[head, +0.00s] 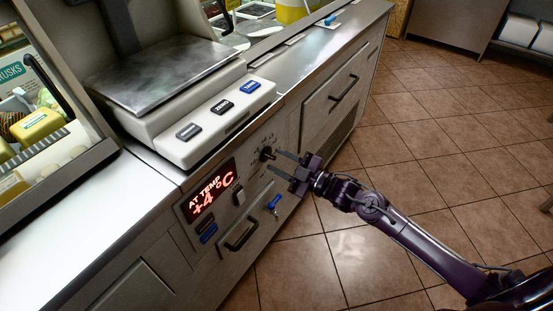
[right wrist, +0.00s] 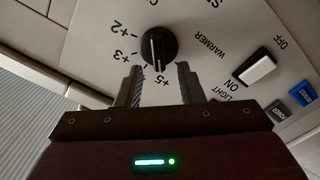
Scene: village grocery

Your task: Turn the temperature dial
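The temperature dial (head: 267,154) is a small black knob on the counter's front panel, right of the red display (head: 212,190) that reads "AT TEMP +4°C". In the right wrist view the dial (right wrist: 159,47) shows a white pointer line, with marks +2, +3 and +5 around it. My right gripper (head: 278,162) is open, its two fingers pointing at the panel. In the right wrist view the fingertips (right wrist: 159,68) lie just below the dial, apart from each other with nothing between them. Whether they touch the panel cannot be told. My left gripper is not in view.
A light switch (right wrist: 258,68) and blue button (right wrist: 303,94) sit beside the dial. A key with a blue tag (head: 274,203) hangs from the panel near a drawer handle (head: 241,235). A scale (head: 170,80) stands on the counter above. Tiled floor (head: 440,150) lies open to the right.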

